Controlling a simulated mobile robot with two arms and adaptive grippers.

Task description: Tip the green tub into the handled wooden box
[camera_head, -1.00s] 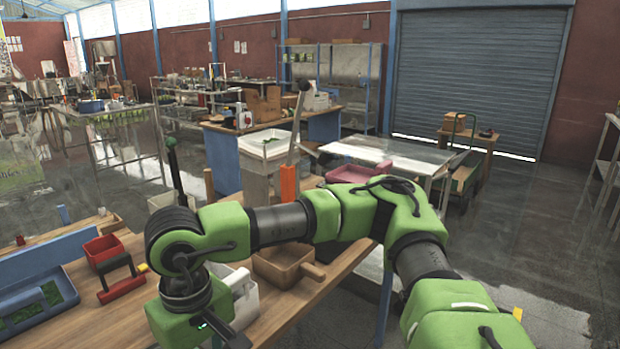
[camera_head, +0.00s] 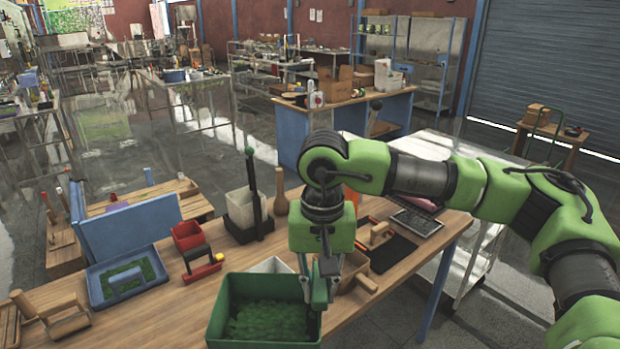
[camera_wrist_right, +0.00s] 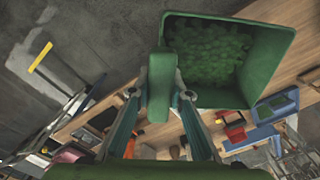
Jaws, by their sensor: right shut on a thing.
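The green tub (camera_head: 232,318) is at the bottom middle of the head view, with green granular stuff inside. It also shows in the right wrist view (camera_wrist_right: 270,45). My right gripper (camera_head: 318,290) is shut on the tub's right side; in the wrist view its fingers (camera_wrist_right: 160,90) close on a green part of the tub. The tub looks about level and seems held above the bench. The handled wooden box (camera_head: 365,283) is just right of my gripper, partly hidden behind it; its handle points to the lower right. My left gripper is not in view.
A blue tray (camera_head: 100,290) with green stuff, a red bin (camera_head: 187,236) and a red-handled tool (camera_head: 203,270) lie to the left. A dark tray (camera_head: 392,254) lies behind the wooden box.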

